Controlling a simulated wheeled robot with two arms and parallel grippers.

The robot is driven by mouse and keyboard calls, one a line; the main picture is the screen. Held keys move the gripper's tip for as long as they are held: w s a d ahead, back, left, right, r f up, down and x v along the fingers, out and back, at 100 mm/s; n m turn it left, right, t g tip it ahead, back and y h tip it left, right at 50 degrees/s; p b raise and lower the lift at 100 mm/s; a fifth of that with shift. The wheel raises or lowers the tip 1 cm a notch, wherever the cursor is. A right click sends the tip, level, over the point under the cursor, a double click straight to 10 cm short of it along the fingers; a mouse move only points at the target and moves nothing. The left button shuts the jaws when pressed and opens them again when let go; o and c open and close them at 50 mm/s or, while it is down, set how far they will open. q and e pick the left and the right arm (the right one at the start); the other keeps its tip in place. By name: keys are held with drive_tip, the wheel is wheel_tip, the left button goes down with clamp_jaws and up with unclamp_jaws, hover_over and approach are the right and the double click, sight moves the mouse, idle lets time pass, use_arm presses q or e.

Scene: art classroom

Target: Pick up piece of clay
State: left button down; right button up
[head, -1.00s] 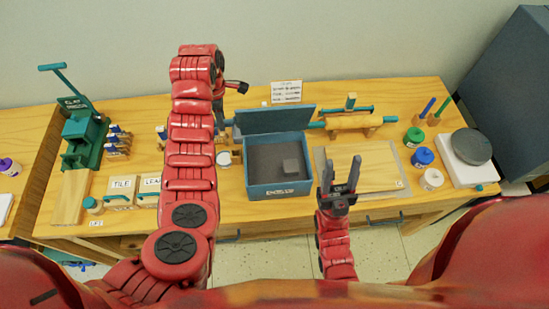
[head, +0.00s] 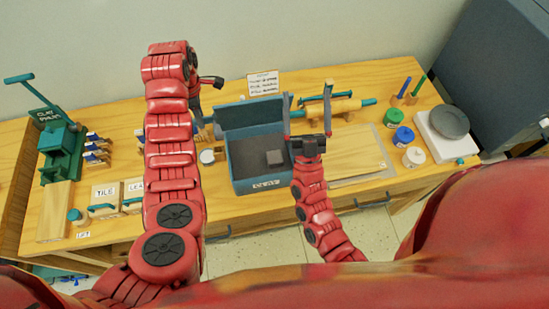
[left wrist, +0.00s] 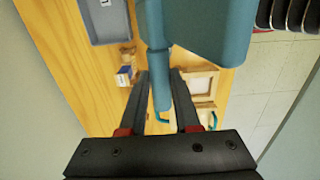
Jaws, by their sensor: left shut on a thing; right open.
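A small grey block (head: 275,157), which looks like the piece of clay, lies inside the open blue-grey box (head: 258,183), towards its right side. The box lid (head: 247,112) stands raised at the back. My left gripper (head: 200,118) is behind the box's left side, partly hidden by my arm. In the left wrist view it is shut on a teal bar handle (left wrist: 160,85) that joins the large teal panel, apparently the lid. My right gripper (head: 307,108) is open and empty, its fingers spread near the box's right wall. The clay is apart from it.
A wooden board (head: 355,150) lies right of the box, with a rolling pin (head: 333,108) behind it. Paint jars (head: 403,136) and a scale (head: 447,130) stand farther right. The teal clay press (head: 60,145) and tile boxes (head: 104,198) are on the left.

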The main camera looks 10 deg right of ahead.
drive_tip(key=w+a+f+n+g+y, duration=0.35)
drive_tip(key=a+y, duration=0.25)
drive_tip(key=a, duration=0.2)
drive_tip(key=w+a+f+n+g+y, duration=0.2)
drive_tip(key=w+a+n+g+y, duration=0.25)
drive_tip(key=a, duration=0.45)
drive_tip(key=s+a+f+n+g+y, duration=0.2)
drive_tip(key=a+n+g, duration=0.15)
drive_tip(key=a, duration=0.25)
drive_tip(key=s+a+f+n+g+y, duration=0.2)
drive_tip(key=s+a+f+g+y, duration=0.15)
drive_tip(key=a, duration=0.35)
drive_tip(key=s+a+f+n+g+y, duration=0.2)
drive_tip(key=a+n+g, duration=0.1)
drive_tip(key=a+g, duration=0.25)
drive_tip(key=m+g+h, duration=0.8)
drive_tip(key=m+h, duration=0.7)
drive_tip(key=m, duration=0.1)
hover_over(275, 160)
wheel_tip(275, 160, down, 8)
drive_tip(key=shift+n+t, duration=0.25)
drive_tip(key=f, duration=0.6)
drive_tip(key=shift+s+a+f, duration=0.1)
drive_tip(key=shift+s+a, duration=0.05)
drive_tip(key=shift+a, duration=0.15)
drive_tip(key=shift+d+f, duration=0.15)
drive_tip(key=shift+f, duration=0.6)
drive_tip(key=shift+d+f, duration=0.15)
drive_tip(key=shift+f, duration=1.75)
clamp_jaws()
